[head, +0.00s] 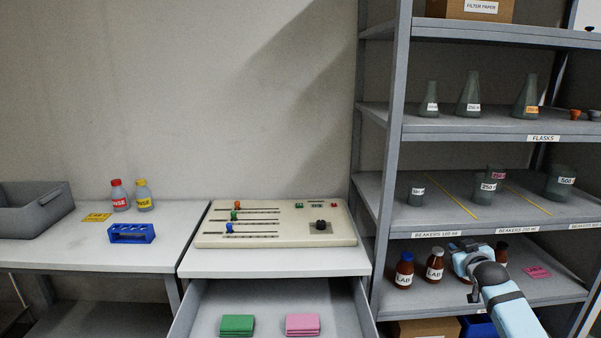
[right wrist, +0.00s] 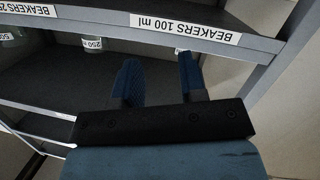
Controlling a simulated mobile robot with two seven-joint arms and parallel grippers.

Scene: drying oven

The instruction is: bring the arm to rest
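My right arm (head: 495,285) reaches in from the lower right of the head view, in front of the bottle shelf. Its gripper's fingertips cannot be made out there. In the right wrist view my right gripper (right wrist: 158,70) has its two dark blue fingers apart, with nothing between them. It is close to the shelf edge with the "BEAKERS 100 ml" label (right wrist: 182,28). My left gripper is not in view.
Brown bottles (head: 404,270) stand on the shelf left of my right arm; another (head: 501,252) is behind it. A pink pad (head: 537,271) lies to its right. A grey shelf post (head: 392,150) rises left. A drawer (head: 262,305) stands open below the slider panel (head: 275,222).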

